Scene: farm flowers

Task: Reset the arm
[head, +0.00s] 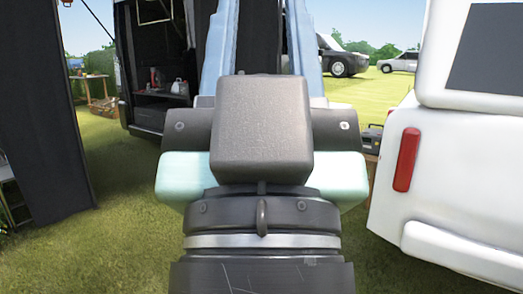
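My arm's dark wrist rises from the bottom middle of the head view, with a silver ring, a dark block and pale teal parts at its end. My gripper (262,25) points away from me, with two long light blue fingers standing well apart. The fingers run up to the top edge of the picture, so their tips are out of view. The gripper is empty as far as I can see.
A white vehicle (455,165) with a red light stands close on the right. A dark curtain or panel (48,110) hangs at the left. A dark open stall (158,60) with shelves is behind. Grass (120,245) is open at lower left; parked cars (341,58) stand far off.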

